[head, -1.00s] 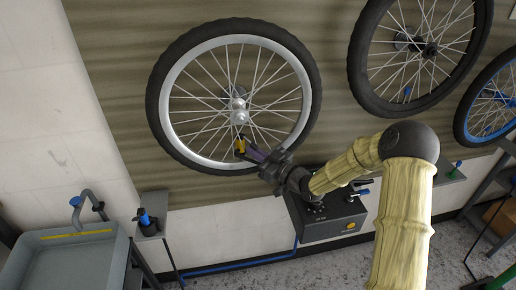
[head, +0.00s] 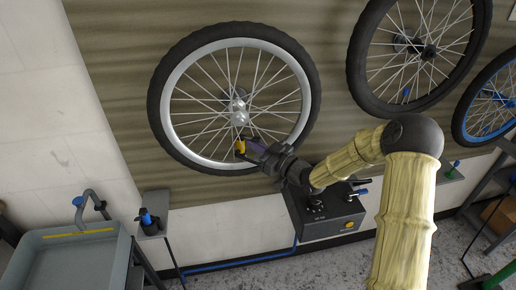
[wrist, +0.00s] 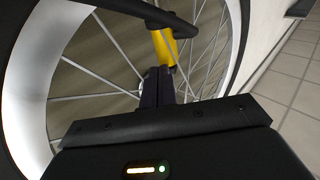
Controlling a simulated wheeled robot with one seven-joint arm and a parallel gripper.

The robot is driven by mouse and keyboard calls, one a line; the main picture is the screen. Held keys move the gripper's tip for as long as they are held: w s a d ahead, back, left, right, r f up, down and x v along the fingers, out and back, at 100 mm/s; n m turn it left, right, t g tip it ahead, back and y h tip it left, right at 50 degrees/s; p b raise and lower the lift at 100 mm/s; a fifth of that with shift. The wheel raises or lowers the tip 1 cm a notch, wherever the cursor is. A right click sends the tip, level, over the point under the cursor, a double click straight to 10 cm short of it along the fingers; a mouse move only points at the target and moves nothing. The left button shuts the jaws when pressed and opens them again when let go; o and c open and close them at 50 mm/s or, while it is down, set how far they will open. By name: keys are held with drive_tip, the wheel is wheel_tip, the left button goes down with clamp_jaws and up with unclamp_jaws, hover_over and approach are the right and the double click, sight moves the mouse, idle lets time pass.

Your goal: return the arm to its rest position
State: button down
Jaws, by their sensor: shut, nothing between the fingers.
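My gripper (head: 250,147) is at the end of my tan-sleeved arm, in front of the lower part of the silver-rimmed wheel (head: 177,100) on the wall. In the wrist view its two dark fingers (wrist: 158,87) are together with nothing between them. A yellow-and-black part (head: 239,146) shows just beyond the fingertips, in front of the spokes. In the wrist view its yellow piece (wrist: 163,45) shows right past the fingertips; I cannot tell whether they touch it.
A dark box (head: 330,222) with knobs and a lever is below my forearm. A dark-rimmed wheel (head: 357,75) and a blue-rimmed wheel (head: 464,125) hang at right. A grey sink (head: 75,262) and a small stand (head: 153,210) are at lower left.

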drive_tip(key=shift+r+p, duration=0.3)
drive_tip(key=shift+r, duration=0.35)
drive_tip(key=shift+d, duration=0.15)
drive_tip(key=s+d+f, duration=0.1)
drive_tip(key=s+d, duration=0.1)
drive_tip(key=d, duration=0.6)
drive_tip(key=shift+s+d+b, duration=0.15)
drive_tip(key=shift+s+b, duration=0.2)
drive_tip(key=shift+f, duration=0.1)
drive_tip(key=shift+s+d, duration=0.1)
drive_tip(key=shift+s, duration=0.05)
